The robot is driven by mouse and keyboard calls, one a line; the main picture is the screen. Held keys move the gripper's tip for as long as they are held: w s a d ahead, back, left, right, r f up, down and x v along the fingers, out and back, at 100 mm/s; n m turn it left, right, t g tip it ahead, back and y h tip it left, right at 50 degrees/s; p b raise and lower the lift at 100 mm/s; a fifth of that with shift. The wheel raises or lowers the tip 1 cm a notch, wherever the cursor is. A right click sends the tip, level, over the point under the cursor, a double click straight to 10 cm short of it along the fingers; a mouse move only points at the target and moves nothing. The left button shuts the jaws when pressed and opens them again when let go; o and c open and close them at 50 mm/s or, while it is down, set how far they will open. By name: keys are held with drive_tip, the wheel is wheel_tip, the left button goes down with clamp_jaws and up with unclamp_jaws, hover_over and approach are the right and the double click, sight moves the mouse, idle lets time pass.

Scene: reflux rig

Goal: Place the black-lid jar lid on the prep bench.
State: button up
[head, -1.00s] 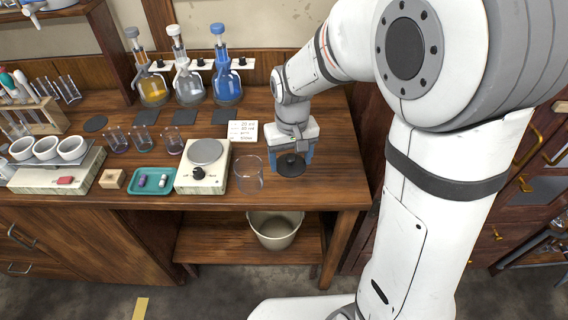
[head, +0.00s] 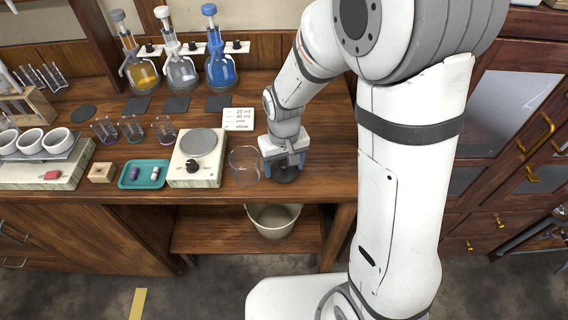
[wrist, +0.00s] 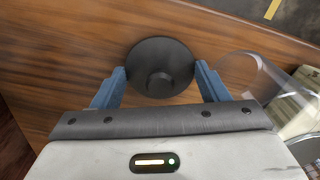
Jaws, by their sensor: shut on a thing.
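The black-lid jar lid (head: 285,175) is a dark round disc with a small knob in its middle, seen from above in the wrist view (wrist: 160,68). My gripper (head: 284,168) points down over the front right part of the wooden prep bench (head: 325,175). Its two blue fingers stand on either side of the lid in the wrist view (wrist: 160,84), and it is shut on the lid. The lid is low, at or just over the bench top; I cannot tell whether it touches. Part of it is hidden by my gripper in the head view.
A clear, open glass vessel (head: 245,166) stands just left of my gripper. Left of it are a hotplate (head: 198,158) and a teal tray (head: 145,174). A label card (head: 238,119) lies behind. The bench top right of my gripper is clear. A bin (head: 272,221) stands below.

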sight(284, 163)
drive_tip(key=shift+f, duration=0.2)
drive_tip(key=o, duration=0.7)
wheel_tip(284, 163, up, 12)
drive_tip(key=s+d+r+m+t, duration=0.1)
drive_tip(key=s+d+r, duration=0.1)
drive_tip(key=s+d, duration=0.4)
drive_tip(key=s+d+r+m+t, duration=0.1)
drive_tip(key=s+d+r+m, duration=0.1)
drive_tip(key=s+d, duration=0.4)
drive_tip(key=shift+s+d+r+t, duration=0.25)
drive_tip(key=shift+d+r+t, duration=0.05)
drive_tip(key=shift+t, duration=0.1)
